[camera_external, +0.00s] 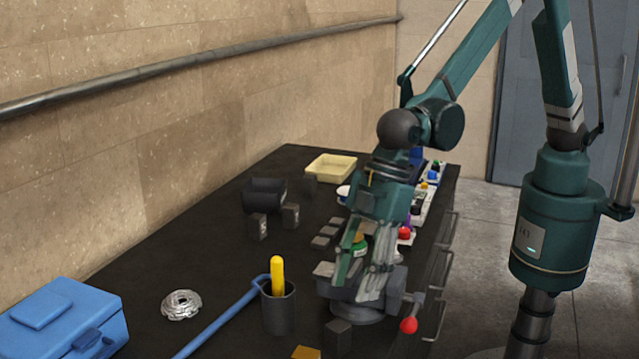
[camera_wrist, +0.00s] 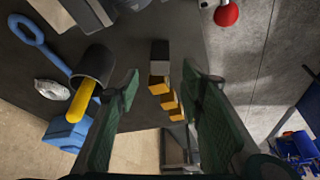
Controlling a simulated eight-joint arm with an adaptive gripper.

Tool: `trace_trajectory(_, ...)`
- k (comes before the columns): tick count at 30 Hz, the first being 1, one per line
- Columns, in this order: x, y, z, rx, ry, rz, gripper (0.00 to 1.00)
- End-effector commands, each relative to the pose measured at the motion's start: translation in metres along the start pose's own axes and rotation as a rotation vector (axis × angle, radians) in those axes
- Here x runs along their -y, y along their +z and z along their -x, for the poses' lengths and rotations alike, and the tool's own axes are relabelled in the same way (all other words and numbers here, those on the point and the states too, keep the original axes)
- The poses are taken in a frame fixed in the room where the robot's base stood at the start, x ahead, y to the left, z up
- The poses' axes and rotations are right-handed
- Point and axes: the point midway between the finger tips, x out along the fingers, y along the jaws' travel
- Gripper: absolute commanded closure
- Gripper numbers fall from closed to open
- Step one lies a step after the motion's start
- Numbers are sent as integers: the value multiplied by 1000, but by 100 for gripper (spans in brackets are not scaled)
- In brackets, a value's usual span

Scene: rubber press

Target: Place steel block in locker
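Several dark grey blocks lie on the black bench (camera_external: 215,250). One dark block (camera_external: 338,336) sits near the bench's front, beside a gold block (camera_external: 306,352). In the wrist view, a dark-topped block (camera_wrist: 160,50) lies in line with several gold blocks (camera_wrist: 168,101), between my fingers. I cannot tell which block is the steel one. My gripper (camera_external: 358,283) points down in front of or over the grey vise (camera_external: 345,292). Its fingers are wide apart and empty in the wrist view (camera_wrist: 163,88). A grey-blue metal door (camera_external: 530,90) at the back right may be the locker.
A dark cup (camera_external: 278,312) with a yellow handle, a blue wrench (camera_external: 225,320), a silver disc (camera_external: 181,304) and a blue toolbox (camera_external: 65,318) lie left of the vise. A red knob (camera_external: 409,325) sticks out right. A cream tray (camera_external: 330,167) and black bin (camera_external: 265,195) stand further back.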

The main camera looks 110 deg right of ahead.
Motion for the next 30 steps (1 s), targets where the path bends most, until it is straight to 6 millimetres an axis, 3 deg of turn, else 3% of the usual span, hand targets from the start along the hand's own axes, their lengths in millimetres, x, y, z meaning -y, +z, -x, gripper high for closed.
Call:
trace_trajectory(8, -1, 1, 4, -1, 1, -2, 61)
trace_trajectory(14, -8, 8, 25, -7, 6, -12, 61)
trace_trajectory(30, -41, 59, 140, -45, 37, -73, 61)
